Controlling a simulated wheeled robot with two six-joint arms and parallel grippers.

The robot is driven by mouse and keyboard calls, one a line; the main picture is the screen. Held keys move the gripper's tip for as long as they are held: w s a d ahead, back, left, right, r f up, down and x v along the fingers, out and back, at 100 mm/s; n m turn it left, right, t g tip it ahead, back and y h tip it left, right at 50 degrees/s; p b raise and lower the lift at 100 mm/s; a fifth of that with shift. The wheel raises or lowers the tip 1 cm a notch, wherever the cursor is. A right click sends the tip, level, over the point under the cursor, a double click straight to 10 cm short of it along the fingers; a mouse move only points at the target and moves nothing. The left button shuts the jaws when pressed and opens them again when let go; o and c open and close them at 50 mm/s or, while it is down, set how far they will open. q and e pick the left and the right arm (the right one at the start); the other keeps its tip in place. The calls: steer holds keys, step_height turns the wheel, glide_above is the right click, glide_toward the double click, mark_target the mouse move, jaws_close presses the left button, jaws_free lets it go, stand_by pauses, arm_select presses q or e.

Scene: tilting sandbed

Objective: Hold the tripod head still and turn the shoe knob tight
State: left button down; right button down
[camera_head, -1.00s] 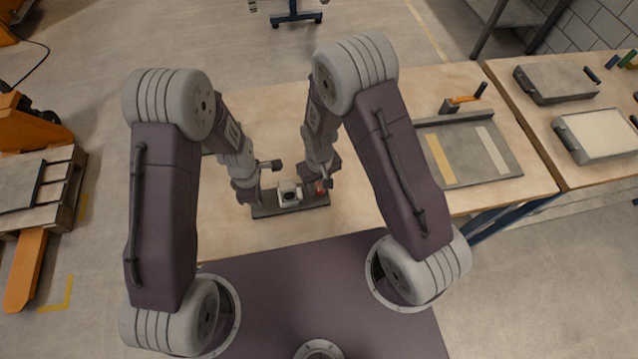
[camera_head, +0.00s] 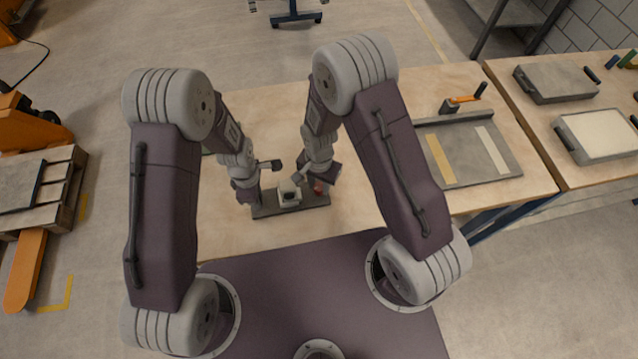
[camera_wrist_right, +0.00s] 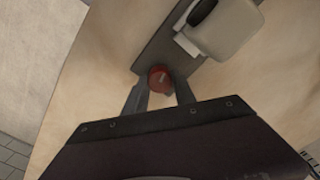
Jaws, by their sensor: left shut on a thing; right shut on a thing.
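The pale tripod head (camera_head: 289,196) stands on a dark base plate (camera_head: 292,209) on the wooden bench. It also shows at the top right of the right wrist view (camera_wrist_right: 225,30). My left gripper (camera_head: 277,190) is shut on the tripod head from its left side; its fingertips are mostly hidden. The red shoe knob (camera_head: 319,188) is at the right of the head. In the right wrist view the knob (camera_wrist_right: 159,79) has a pale mark on its face. My right gripper (camera_wrist_right: 160,88) is shut on the knob, one finger on each side.
A grey tray (camera_head: 470,150) with a yellow and a pale strip lies on the bench to the right. An orange-handled tool (camera_head: 463,100) is at its back edge. The bench around the base plate is clear.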

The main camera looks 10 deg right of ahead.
mark_target(319, 186)
steer(key=shift+m, duration=2.2)
steer(key=c, duration=1)
jaws_free()
steer(key=shift+r, duration=0.15)
step_height(319, 186, up, 12)
steer(key=shift+f, duration=0.15)
